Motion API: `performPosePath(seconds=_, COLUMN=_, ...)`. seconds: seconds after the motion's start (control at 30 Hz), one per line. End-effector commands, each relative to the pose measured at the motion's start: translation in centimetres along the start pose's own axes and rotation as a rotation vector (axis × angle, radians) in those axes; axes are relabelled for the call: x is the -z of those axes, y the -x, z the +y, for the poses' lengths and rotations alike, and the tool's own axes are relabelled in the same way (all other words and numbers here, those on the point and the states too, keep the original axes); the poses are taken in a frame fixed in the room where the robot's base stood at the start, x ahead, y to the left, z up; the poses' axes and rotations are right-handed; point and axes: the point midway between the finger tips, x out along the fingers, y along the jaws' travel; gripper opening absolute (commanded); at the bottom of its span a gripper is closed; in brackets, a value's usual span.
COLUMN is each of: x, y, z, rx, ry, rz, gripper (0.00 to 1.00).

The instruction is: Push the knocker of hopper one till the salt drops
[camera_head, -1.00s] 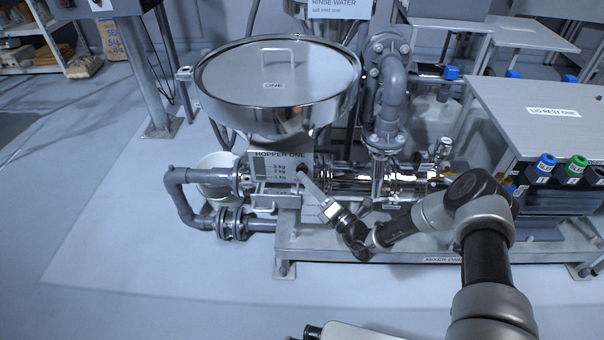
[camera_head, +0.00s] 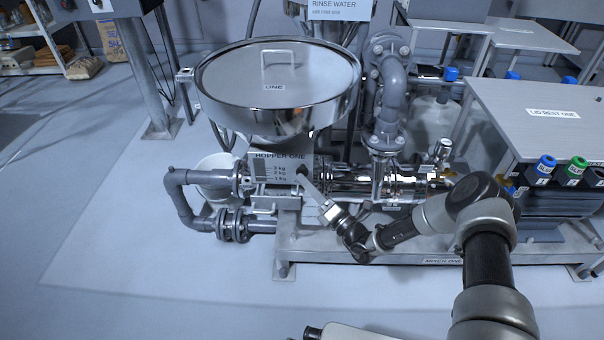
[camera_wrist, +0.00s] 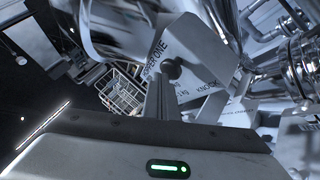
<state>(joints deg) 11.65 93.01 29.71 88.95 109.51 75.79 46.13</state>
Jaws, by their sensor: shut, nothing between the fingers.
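Hopper one (camera_head: 235,115) is a wide steel funnel with a round lid marked ONE. Below it is a grey plate (camera_head: 262,170) lettered HOPPER ONE, with a kg scale. No falling salt is visible.
Grey pipes (camera_head: 183,205) stand left of the hopper, and a steel pipe run (camera_head: 350,180) lies to the right. A metal base frame (camera_head: 350,246) runs below. A lid-rest table (camera_head: 545,95) is at the right. The floor at front left is clear.

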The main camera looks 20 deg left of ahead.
Motion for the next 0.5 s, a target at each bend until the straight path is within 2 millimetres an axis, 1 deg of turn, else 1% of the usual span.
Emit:
performPosePath(seconds=0.23, x=0.52, y=0.98, z=0.73, rx=0.001, ry=-0.001, rz=-0.002, gripper=0.0)
performPosePath(seconds=0.5, x=0.67, y=1.05, z=0.73, rx=0.001, ry=-0.001, rz=-0.001, gripper=0.0)
